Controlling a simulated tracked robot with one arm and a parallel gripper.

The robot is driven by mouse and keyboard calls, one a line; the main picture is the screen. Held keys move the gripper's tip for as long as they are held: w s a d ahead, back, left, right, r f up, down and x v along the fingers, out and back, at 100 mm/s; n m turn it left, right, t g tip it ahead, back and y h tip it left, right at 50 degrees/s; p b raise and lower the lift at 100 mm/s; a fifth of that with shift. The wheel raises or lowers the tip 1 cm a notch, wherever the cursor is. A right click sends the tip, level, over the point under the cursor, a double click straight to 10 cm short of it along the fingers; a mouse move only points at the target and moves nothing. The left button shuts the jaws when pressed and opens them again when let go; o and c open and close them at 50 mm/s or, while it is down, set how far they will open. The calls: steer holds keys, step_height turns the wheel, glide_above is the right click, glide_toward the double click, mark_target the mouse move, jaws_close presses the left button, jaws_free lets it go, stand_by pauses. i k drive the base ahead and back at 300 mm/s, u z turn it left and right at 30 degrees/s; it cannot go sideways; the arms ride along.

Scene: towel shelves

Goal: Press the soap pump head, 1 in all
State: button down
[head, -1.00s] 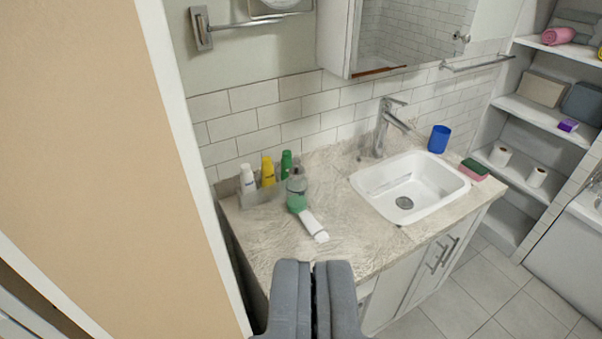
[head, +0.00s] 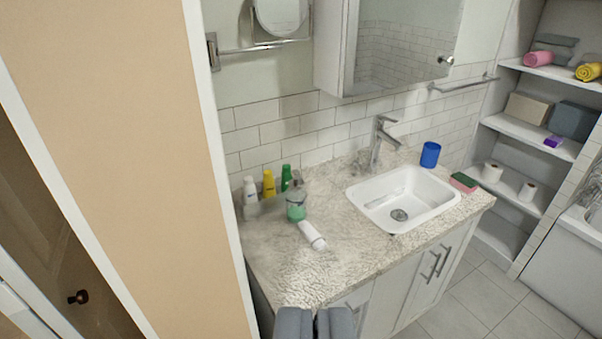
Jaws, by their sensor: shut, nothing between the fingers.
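The soap bottle (head: 296,204) stands upright on the stone-look countertop (head: 275,252), left of the sink. It is clear with green liquid, and its pump head (head: 296,179) is small and hard to make out against the bottles behind it. My gripper (head: 314,316) is shut and empty at the bottom edge of the view. It is nearer to me than the counter's front edge and well apart from the soap bottle.
A white tube (head: 312,235) lies in front of the soap bottle. White (head: 250,191), yellow (head: 269,184) and green (head: 286,178) bottles stand behind it. The sink (head: 390,215), tap (head: 379,140) and blue cup (head: 430,154) are to the right. A beige wall (head: 130,130) rises at left.

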mark_target(295, 173)
steer(key=z, duration=1.95)
steer(key=i, duration=2.25)
steer(key=u, duration=3.5)
